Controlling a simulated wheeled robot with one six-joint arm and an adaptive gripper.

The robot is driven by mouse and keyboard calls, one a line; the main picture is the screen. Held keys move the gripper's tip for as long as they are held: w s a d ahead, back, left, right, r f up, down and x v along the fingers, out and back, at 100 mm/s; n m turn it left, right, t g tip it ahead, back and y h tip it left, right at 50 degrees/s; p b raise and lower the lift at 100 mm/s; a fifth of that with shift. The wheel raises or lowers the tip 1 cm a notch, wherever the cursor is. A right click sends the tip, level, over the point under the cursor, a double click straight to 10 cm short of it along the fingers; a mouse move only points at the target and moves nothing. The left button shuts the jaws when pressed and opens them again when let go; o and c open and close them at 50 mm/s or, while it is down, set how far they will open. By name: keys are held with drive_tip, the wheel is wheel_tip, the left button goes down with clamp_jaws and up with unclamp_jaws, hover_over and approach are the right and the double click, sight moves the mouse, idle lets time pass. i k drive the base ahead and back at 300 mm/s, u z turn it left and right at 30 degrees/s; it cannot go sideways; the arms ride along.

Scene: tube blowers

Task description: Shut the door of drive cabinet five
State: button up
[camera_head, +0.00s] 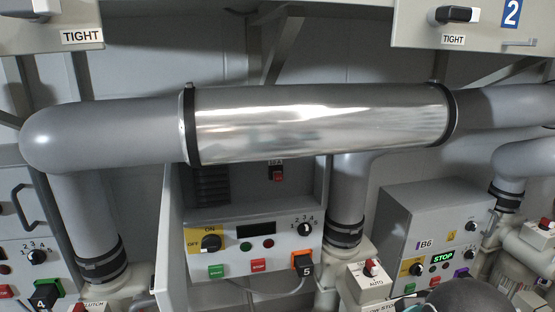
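Drive cabinet five (288,208) stands in the lower middle, behind and below the shiny pipe. A black tag with a 5 (304,272) is at its lower right. Its upper part is open, showing a dark recess with a vent and a small red switch. Its door (172,250) appears as a pale panel swung out at the left side, seen nearly edge on. The pipe hides the top of the cabinet and of the door. A dark rounded part at the bottom right edge seems to be mine; my gripper's fingers are not in view.
A shiny pipe section (320,122) crosses in front of the cabinet's top. A vertical grey pipe (348,190) stands right of it, another (88,215) at the left. Cabinet B6 (410,215) and a red-switched AUTO box (370,285) are to the right. Cabinet four's tag (43,303) is lower left.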

sight(170, 290)
drive_tip(key=z, duration=1.3)
drive_tip(key=k, duration=1.05)
drive_tip(key=u, duration=1.75)
drive_tip(key=i, duration=0.5)
drive_tip(key=u, duration=0.05)
drive_tip(key=k, duration=0.9)
drive_tip(key=u, duration=0.3)
drive_tip(key=i, duration=0.35)
drive_tip(key=z, duration=0.25)
